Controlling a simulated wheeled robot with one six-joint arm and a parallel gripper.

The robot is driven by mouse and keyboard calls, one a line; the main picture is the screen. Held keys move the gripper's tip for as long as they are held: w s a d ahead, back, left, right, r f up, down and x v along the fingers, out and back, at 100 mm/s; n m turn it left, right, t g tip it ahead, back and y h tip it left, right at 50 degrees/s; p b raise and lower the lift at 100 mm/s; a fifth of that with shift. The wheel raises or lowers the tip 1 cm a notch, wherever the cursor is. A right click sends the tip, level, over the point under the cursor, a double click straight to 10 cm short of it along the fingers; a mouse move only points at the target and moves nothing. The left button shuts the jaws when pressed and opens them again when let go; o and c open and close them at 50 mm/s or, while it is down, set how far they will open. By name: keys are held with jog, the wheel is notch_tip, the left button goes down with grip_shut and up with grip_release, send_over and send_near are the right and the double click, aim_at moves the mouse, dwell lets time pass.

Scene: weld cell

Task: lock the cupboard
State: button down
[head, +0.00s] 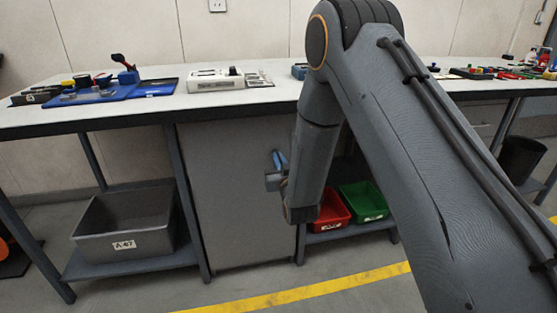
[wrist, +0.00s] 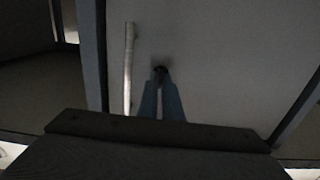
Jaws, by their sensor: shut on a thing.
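The cupboard (head: 235,205) is a grey unit under the workbench, and its flat door faces me and looks closed. In the wrist view the cupboard door (wrist: 220,60) fills the middle, with a vertical bar handle (wrist: 128,65) on it. My gripper (head: 279,160) is at the door's right side in the head view. In the wrist view, my gripper's (wrist: 160,82) blue fingers are shut on a small dark key or knob (wrist: 160,70) at the door face, right of the handle. The fingertips mostly hide it, so its shape and turn are unclear.
The workbench top (head: 150,109) overhangs the cupboard. A grey crate (head: 125,225) stands on the low shelf at left. A red bin (head: 332,210) and a green bin (head: 363,201) sit on the right shelf. Floor in front looks clear, with a yellow line (head: 300,290).

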jog(key=shift+m, duration=0.4)
jog(key=shift+d+f+m+p, duration=0.1)
jog(key=shift+m+p, duration=0.65)
jog(key=shift+m, duration=3.5)
jog(key=shift+d+f+m+p, duration=0.1)
jog(key=shift+m+p, duration=0.6)
jog(key=shift+m, duration=3.55)
jog(key=c, duration=1.9)
grip_release()
jog(key=shift+c, duration=0.2)
jog(key=v, duration=0.7)
jog(key=shift+s+p, duration=0.35)
jog(key=shift+s, duration=0.05)
